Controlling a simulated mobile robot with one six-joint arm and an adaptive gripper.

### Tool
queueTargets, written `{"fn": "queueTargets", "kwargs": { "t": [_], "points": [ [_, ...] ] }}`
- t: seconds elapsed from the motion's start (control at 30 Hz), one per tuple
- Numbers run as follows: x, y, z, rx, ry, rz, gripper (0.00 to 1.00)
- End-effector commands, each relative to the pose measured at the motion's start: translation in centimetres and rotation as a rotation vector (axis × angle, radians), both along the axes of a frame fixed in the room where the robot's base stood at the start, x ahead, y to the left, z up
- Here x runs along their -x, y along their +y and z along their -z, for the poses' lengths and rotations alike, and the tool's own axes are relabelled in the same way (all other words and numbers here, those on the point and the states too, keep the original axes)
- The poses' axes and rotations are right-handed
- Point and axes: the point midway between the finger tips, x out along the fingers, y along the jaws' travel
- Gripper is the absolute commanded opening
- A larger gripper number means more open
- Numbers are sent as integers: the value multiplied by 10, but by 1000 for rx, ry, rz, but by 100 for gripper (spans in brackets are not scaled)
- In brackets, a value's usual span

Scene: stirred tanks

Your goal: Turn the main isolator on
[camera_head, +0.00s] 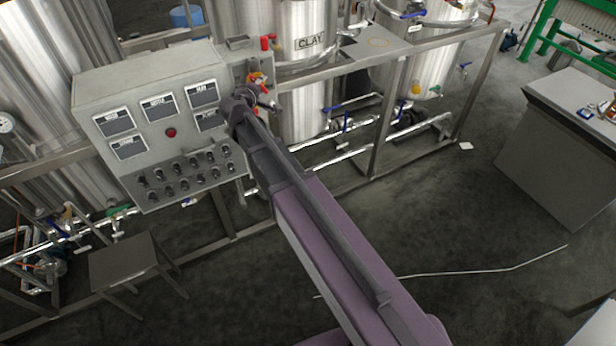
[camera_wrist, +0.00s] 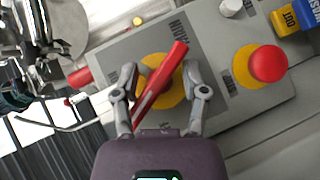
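In the wrist view the main isolator is a red bar handle (camera_wrist: 163,75) on a yellow round plate (camera_wrist: 176,92), set on a grey box face with part of the word MAIN beside it. The handle lies slanted between the two fingers of my gripper (camera_wrist: 160,72). The fingers are apart, one on each side, with a visible gap to the handle. In the head view the red and yellow isolator (camera_head: 257,79) shows small at the right side of the control panel, partly hidden by my gripper (camera_head: 246,97).
A red mushroom button (camera_wrist: 269,63) on a yellow base sits right of the isolator in the wrist view. The grey control panel (camera_head: 150,80) with meters and knobs stands left of my arm. A steel tank marked CLAY (camera_head: 310,60) and frame rails stand behind.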

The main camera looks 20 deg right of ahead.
Motion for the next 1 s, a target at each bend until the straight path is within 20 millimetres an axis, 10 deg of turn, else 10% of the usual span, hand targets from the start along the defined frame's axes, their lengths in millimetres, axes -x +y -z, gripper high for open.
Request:
{"fn": "queueTargets", "kwargs": {
  "t": [0.67, 1.0],
  "points": [
    [0, 0, 4, 379, -92, 0, 53],
    [39, 23, -1, 385, -93, -1, 53]
  ]
}}
